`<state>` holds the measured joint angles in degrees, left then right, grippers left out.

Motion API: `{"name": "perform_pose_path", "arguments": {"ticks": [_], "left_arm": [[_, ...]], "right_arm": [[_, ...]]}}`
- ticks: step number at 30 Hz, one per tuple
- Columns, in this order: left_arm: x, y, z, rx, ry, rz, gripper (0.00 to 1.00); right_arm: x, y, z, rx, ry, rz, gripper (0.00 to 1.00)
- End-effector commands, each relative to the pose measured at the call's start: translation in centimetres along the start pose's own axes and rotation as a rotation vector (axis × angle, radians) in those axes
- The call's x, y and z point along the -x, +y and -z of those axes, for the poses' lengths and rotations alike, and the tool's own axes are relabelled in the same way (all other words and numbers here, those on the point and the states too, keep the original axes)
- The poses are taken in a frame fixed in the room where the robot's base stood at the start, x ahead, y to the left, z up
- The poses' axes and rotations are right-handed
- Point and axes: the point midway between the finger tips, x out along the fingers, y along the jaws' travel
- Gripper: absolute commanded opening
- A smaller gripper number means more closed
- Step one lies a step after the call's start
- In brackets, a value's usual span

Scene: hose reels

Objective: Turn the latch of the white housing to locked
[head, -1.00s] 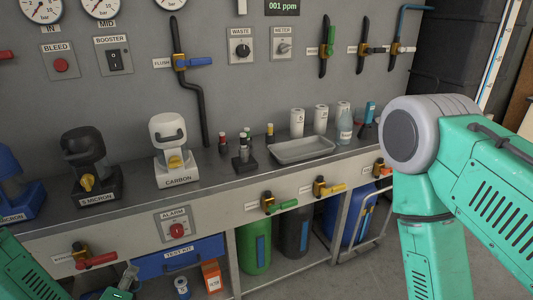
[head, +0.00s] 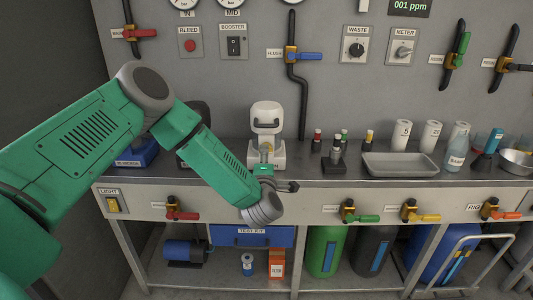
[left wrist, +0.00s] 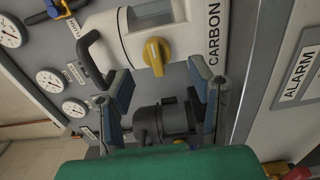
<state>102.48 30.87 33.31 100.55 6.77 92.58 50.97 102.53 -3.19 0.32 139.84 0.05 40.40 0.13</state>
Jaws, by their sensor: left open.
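The white housing (head: 266,118) stands on the bench, upright, with a dark handle on its head. In the left wrist view the white housing (left wrist: 122,42) shows large, with the label CARBON on its base. Its yellow latch (left wrist: 156,55) shows there clearly, beyond my fingers; in the head view my gripper and wrist partly cover it. My left gripper (left wrist: 160,82) is open and empty, its two fingers apart with the latch framed between them. In the head view my left gripper (head: 286,187) is low in front of the housing. My right gripper is out of view.
A black housing (head: 196,108) and a blue housing (head: 140,153) stand to the left, partly behind my left arm. Small bottles (head: 336,150) and a grey tray (head: 400,164) are to the right. Valve handles (head: 180,214) stick out of the bench front.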

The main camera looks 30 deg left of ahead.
Motion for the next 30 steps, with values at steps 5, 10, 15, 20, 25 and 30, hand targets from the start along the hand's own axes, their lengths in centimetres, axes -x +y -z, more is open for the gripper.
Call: {"name": "perform_pose_path", "arguments": {"ticks": [5, 10, 15, 20, 25, 30], "left_arm": [[-3.2, -0.1, 0.1, 0.001, 0.001, -0.001, 0.49], [-4.8, -0.2, 0.2, 0.002, -0.001, 0.001, 0.49], [-5.2, -0.1, 0.2, 0.002, -0.002, 0.002, 0.49], [-5.2, -0.1, 0.1, 0.001, -0.001, 0.002, 0.49], [-5.1, -0.1, 0.0, -0.001, -0.002, 0.002, 0.01], [-5.0, -0.2, -0.1, 0.001, -0.007, 0.005, 0.01]], "right_arm": [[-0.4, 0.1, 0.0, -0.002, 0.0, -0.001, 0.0], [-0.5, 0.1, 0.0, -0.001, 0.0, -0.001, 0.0], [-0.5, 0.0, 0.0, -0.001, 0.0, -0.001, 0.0], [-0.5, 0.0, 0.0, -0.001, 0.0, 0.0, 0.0], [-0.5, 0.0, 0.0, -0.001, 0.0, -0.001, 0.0], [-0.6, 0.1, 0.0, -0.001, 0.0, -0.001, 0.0]]}}
